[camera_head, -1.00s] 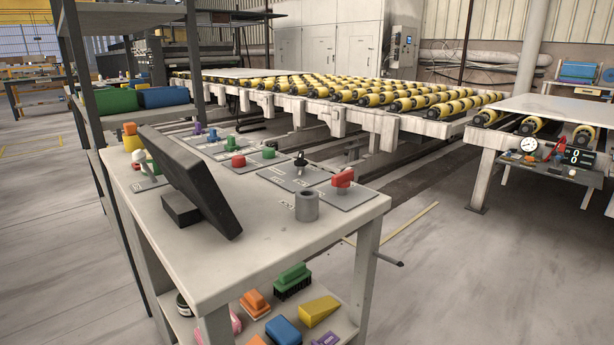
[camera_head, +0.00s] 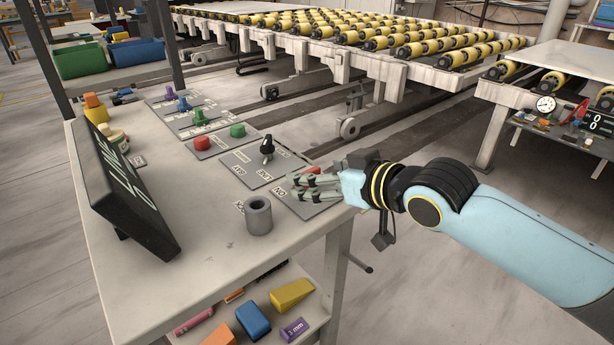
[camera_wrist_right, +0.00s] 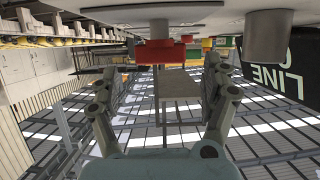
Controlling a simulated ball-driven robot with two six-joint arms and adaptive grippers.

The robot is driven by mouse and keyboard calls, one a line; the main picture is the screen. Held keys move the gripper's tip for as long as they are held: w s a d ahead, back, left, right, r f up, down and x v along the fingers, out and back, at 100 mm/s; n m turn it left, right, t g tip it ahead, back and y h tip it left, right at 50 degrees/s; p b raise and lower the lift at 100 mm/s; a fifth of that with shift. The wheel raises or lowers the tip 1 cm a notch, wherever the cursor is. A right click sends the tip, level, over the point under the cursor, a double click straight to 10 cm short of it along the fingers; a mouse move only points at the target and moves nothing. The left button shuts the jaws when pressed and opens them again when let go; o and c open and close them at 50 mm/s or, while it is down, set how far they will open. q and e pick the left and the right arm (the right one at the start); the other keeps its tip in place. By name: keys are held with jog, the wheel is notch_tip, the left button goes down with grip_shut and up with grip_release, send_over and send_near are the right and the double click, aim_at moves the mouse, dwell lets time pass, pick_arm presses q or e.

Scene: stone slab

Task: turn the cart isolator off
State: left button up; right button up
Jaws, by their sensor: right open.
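The cart isolator is a red knob (camera_head: 312,170) on a grey plate (camera_head: 322,208) at the cart top's right edge. An "ON" label shows on the plate. In the head view my right gripper (camera_head: 296,187) covers most of the knob, so which way its handle points cannot be told. In the right wrist view the red knob (camera_wrist_right: 160,52) is at top centre, in line with the gap between the open fingers (camera_wrist_right: 158,85). The gripper is open and empty; contact with the knob is not clear. My left gripper is not in view.
A grey cylinder (camera_head: 259,216) stands close to the plate. A black selector (camera_head: 267,148), red button (camera_head: 202,143) and green button (camera_head: 237,130) sit further back. A tilted black display (camera_head: 125,190) stands at left. A roller conveyor (camera_head: 380,40) runs behind the cart.

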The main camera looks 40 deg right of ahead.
jog(key=x, duration=0.4)
jog(key=shift+w+f, duration=0.1)
